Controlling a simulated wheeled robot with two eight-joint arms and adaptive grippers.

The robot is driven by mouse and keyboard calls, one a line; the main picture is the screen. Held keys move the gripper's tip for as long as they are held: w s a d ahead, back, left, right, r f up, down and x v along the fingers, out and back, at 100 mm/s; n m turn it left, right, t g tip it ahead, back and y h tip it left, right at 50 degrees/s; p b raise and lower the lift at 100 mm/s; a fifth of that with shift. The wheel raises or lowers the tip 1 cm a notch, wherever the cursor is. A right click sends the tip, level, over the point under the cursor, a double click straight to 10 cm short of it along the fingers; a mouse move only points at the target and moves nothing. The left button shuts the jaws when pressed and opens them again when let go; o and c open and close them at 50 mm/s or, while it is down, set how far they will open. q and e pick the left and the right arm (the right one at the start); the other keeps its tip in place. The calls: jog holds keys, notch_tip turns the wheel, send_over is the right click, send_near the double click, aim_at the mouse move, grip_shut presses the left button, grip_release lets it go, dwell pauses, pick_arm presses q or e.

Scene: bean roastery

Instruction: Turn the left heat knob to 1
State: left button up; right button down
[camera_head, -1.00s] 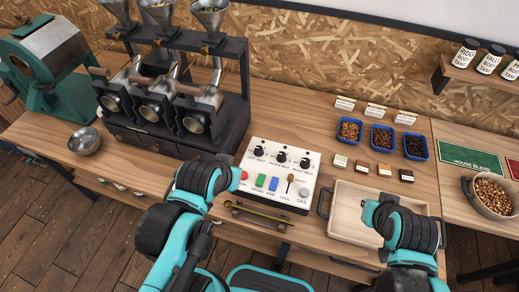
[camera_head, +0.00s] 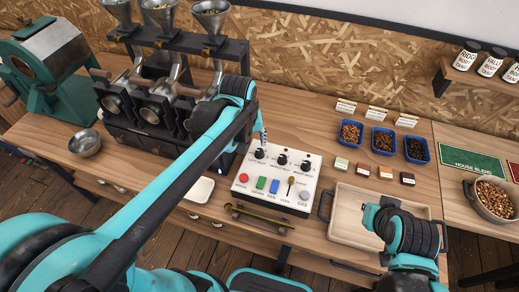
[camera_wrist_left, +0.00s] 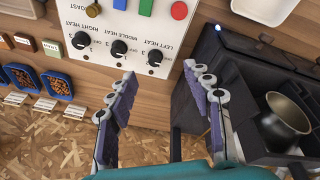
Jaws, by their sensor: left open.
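The left heat knob (camera_head: 260,153) is a black dial at the left of a row on the white control panel (camera_head: 239,187). In the left wrist view the same knob (camera_wrist_left: 155,57) appears upside down beside its LEFT HEAT label. My left gripper (camera_wrist_left: 160,78) is open and empty, its two purple-padded fingers apart, with the knob beyond and between the fingertips. In the head view my left gripper (camera_head: 262,135) is mostly hidden behind my forearm, just behind the knob. The knob's exact setting is too small to read. Only my right arm shows, not its gripper.
The middle (camera_head: 282,159) and right (camera_head: 305,164) heat knobs sit close by on the panel. The dark roaster stand (camera_head: 240,103) is close to the left gripper. A wooden tray (camera_head: 345,235) and blue bean trays (camera_head: 383,151) lie to the right.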

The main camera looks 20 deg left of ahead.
aim_at(259, 151)
pick_arm(q)
jog(key=w+f+n+g, duration=0.1)
jog(key=w+f, duration=0.1)
jog(key=w+f+n+g, duration=0.1)
jog(key=w+f, duration=0.1)
jog(key=w, duration=0.1)
jog(key=w+f+n, duration=0.1)
jog(key=w+f, duration=0.1)
jog(key=w, duration=0.1)
jog(key=shift+w+d+f+g, duration=0.15)
jog(key=shift+f+g, duration=0.2)
jog(key=shift+g, duration=0.05)
jog(key=shift+w+f+n, duration=0.1)
jog(key=shift+f+n, duration=0.2)
notch_tip(259, 151, down, 8)
jog(key=b, duration=0.3)
jog(key=shift+r, duration=0.2)
jog(key=c, duration=1.2)
